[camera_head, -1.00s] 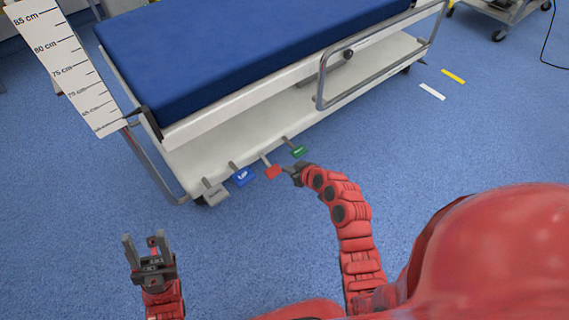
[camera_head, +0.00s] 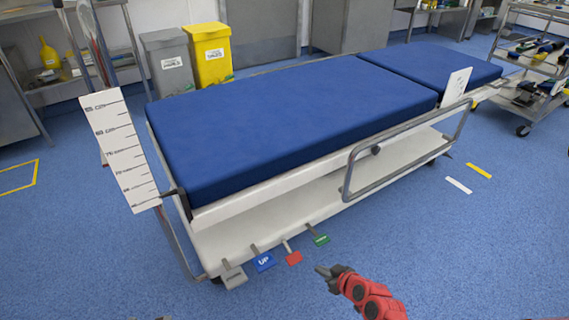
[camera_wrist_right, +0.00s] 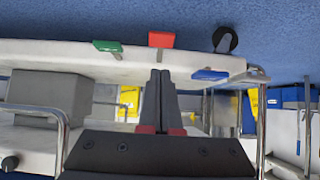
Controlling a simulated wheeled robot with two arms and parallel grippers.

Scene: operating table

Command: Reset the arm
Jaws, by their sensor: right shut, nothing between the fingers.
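My right gripper (camera_head: 325,273) is at the lower middle of the head view, in front of the table's pedals and apart from them. Its fingers are together and empty; the right wrist view shows them closed (camera_wrist_right: 160,85). The operating table (camera_head: 250,225) has a blue mattress (camera_head: 280,130). Along its near lower edge are a grey pedal (camera_head: 233,276), a blue pedal marked UP (camera_head: 264,262), a red pedal (camera_head: 293,257) and a green pedal (camera_head: 320,240). The right wrist view shows the red pedal (camera_wrist_right: 161,40), green pedal (camera_wrist_right: 107,46) and blue pedal (camera_wrist_right: 210,75). My left gripper is out of the head view.
A height scale (camera_head: 124,150) stands at the table's left end. A metal side rail (camera_head: 350,175) juts from the near side. Grey (camera_head: 170,65) and yellow (camera_head: 211,50) bins and a loaded trolley (camera_head: 530,85) stand behind.

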